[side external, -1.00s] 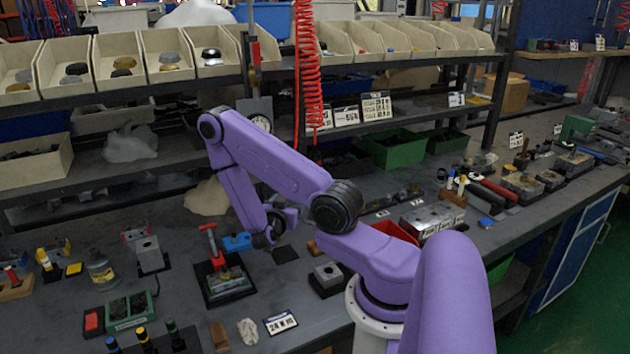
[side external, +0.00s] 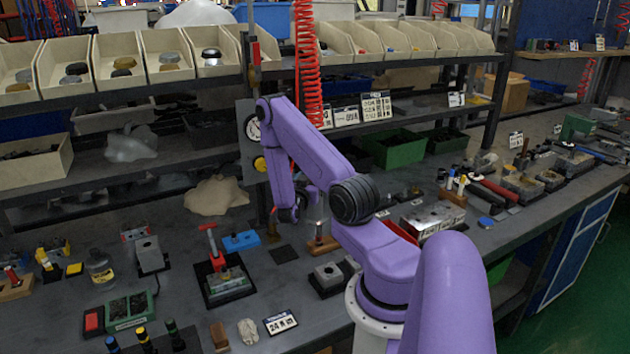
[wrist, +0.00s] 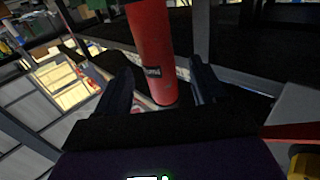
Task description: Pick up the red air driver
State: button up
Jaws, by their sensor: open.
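In the wrist view a red cylinder with a small dark label, which looks like the red air driver (wrist: 152,50), stands between the two dark fingers of my gripper (wrist: 162,84). The fingers are open, one on each side, with gaps visible. The driver's upper part runs out of the top of that view. In the side view my gripper's fingers are hidden behind my arm, below the red coiled hose (side external: 307,70). I cannot make out the driver there; my arm seems to cover it.
A shelf rack with cream bins (side external: 165,55) stands behind the bench. A round gauge on a grey plate (side external: 246,140) is close to my arm. A red-handled fixture (side external: 222,270), a blue block (side external: 241,241) and a metal block (side external: 328,274) sit on the bench below.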

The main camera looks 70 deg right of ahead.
jog(key=shift+d, duration=2.8)
grip_shut()
jog(key=shift+r, duration=0.1)
